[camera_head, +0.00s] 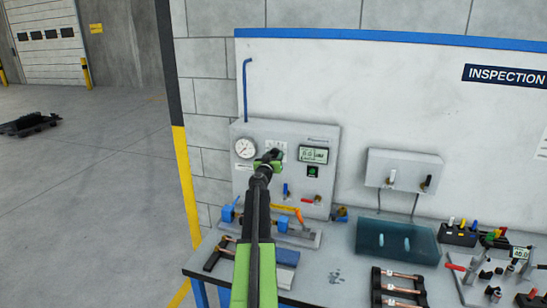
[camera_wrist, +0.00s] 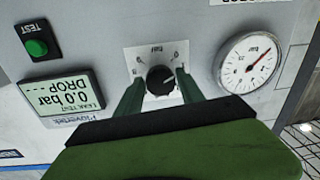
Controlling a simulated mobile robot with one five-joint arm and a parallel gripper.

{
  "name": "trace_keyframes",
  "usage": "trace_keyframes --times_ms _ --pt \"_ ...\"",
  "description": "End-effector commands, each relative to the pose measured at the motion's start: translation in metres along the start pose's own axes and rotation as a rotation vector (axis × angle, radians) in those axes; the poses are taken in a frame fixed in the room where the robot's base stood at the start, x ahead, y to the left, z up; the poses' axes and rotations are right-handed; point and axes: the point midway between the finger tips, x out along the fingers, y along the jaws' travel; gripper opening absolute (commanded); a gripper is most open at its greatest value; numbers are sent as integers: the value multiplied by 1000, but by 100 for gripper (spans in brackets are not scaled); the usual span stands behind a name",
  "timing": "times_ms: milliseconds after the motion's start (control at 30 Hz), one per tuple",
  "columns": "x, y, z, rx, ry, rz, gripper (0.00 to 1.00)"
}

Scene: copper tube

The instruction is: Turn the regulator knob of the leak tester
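The leak tester (camera_head: 322,132) is a grey wall panel above the bench. Its black regulator knob (camera_wrist: 160,80) sits on a white scale plate in the wrist view, which shows the panel upside down. My gripper (camera_wrist: 159,78) is open, with one green finger on each side of the knob. A small gap shows between each finger and the knob, so neither seems to touch it. In the head view my gripper (camera_head: 268,160) is in front of the panel and hides the knob. The display (camera_wrist: 67,102) reads 0.0 bar and "DROP ---".
A round gauge (camera_wrist: 250,62) is beside the knob, and a green TEST button (camera_wrist: 37,47) is above the display in the wrist view. Below on the panel are a blue valve handle (camera_head: 285,189) and a red one (camera_head: 308,200). A clamp fixture (camera_head: 300,236) stands on the bench.

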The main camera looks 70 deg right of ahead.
Motion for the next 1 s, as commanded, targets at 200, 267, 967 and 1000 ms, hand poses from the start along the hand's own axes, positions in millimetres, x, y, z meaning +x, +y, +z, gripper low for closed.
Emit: trace_keyframes --times_ms 200,267,967,1000 --pt "0 0 0 0 0 0 15" --pt "0 0 0 0 0 0 7" --pt "-1 -1 -1 -375 -23 -4 0" --pt "-1 -1 -1 -374 -23 -4 0"
